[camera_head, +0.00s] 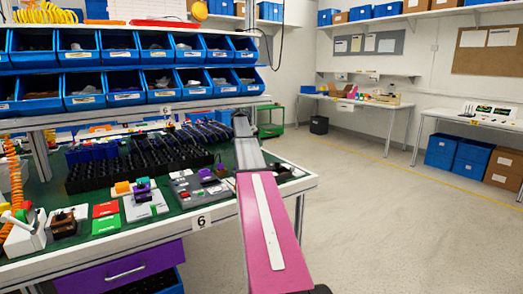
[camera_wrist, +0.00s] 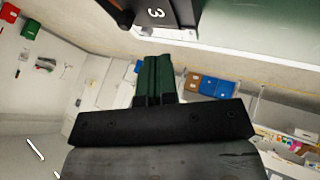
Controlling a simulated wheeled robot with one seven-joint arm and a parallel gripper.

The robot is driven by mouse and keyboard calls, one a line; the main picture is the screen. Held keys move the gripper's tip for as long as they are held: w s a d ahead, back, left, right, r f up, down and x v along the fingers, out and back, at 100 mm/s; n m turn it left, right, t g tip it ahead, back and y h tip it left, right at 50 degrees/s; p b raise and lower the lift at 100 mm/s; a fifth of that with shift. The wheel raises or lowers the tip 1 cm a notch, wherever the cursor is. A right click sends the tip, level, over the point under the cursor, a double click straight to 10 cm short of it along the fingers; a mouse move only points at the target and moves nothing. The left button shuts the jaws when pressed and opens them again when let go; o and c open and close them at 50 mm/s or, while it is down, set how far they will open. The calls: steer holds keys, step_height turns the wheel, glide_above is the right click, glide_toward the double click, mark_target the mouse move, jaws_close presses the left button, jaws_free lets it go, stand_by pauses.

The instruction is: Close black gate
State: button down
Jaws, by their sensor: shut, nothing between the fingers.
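I cannot pick out a black gate for certain in either view. In the head view, a grey switch panel (camera_head: 200,185) with a purple knob lies on the green bench top, left of my pink arm. A small dark part (camera_head: 283,172) sits near the bench's right corner, right beside my arm. In the wrist view my gripper (camera_wrist: 157,60) shows as two dark green fingers, shut together and empty. A dark plate (camera_wrist: 150,14) with a white "3" is at the top edge of that view, beyond the fingertips and apart from them.
The workbench (camera_head: 215,222) holds coloured blocks and a black rack (camera_head: 135,160) left of my arm. Blue bins (camera_head: 85,92) stand in rows above it. Open floor (camera_head: 400,225) lies to the right. Another table (camera_head: 360,103) stands by the far wall.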

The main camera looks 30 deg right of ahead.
mark_target(272, 166)
steer(key=x, duration=0.7)
steer(key=shift+s+d+f, duration=0.2)
steer(key=shift+s+f, duration=0.05)
steer(key=shift+f, duration=0.05)
steer(key=s, duration=0.3)
steer(key=shift+s+d+f, duration=0.1)
steer(key=shift+d+f, duration=0.15)
steer(key=shift+f, duration=0.1)
steer(key=shift+s+d, duration=0.1)
steer(key=shift+s, duration=0.45)
steer(key=s, duration=0.6)
steer(key=shift+s+d, duration=0.15)
steer(key=shift+d, duration=0.05)
